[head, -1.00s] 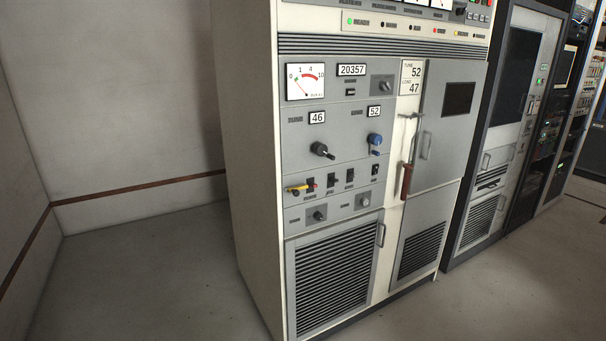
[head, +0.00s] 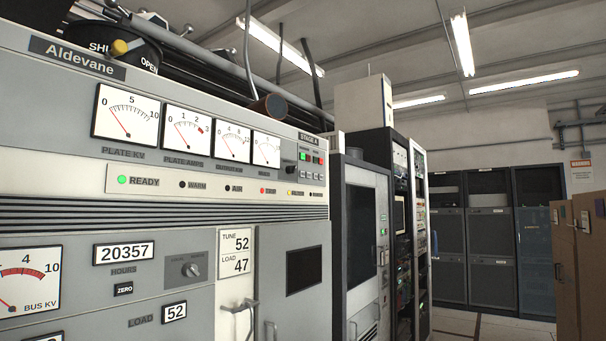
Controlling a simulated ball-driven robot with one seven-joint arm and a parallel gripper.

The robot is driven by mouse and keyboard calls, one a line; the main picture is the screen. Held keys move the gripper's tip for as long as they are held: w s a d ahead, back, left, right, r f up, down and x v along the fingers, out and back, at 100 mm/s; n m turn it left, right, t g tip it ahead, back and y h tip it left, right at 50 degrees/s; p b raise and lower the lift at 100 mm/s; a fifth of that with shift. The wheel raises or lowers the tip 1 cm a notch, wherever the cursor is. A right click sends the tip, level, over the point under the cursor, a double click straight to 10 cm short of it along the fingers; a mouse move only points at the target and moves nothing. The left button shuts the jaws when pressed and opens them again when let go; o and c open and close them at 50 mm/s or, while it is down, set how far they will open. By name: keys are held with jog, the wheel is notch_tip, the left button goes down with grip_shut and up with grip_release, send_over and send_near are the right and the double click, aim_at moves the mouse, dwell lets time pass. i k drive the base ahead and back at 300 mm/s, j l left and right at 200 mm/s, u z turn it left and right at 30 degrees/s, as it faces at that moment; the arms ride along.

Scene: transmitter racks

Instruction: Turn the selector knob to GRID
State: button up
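Two knobs that could be the selector show on the white Aldevane cabinet (head: 160,212). A small black knob (head: 291,170) sits at the right of the meter row, beside the fourth meter (head: 266,149). A grey knob (head: 190,270) sits lower, right of the 20357 hours counter, with two small labels above it. The lettering around both is too small to read, so I cannot tell which has a GRID mark or where either points. My gripper is not in view.
A green READY lamp (head: 122,180) is lit on the lamp strip. A handle (head: 240,308) juts out below the TUNE/LOAD card (head: 234,253). More racks (head: 366,240) stand to the right. Brown cabinets (head: 585,262) stand at the far right.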

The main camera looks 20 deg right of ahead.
aim_at(290, 169)
jog(key=i+l, duration=0.15)
jog(key=l, duration=0.25)
jog(key=i+l, duration=0.15)
jog(key=l, duration=0.25)
jog(key=i+l, duration=0.2)
jog(key=l, duration=0.2)
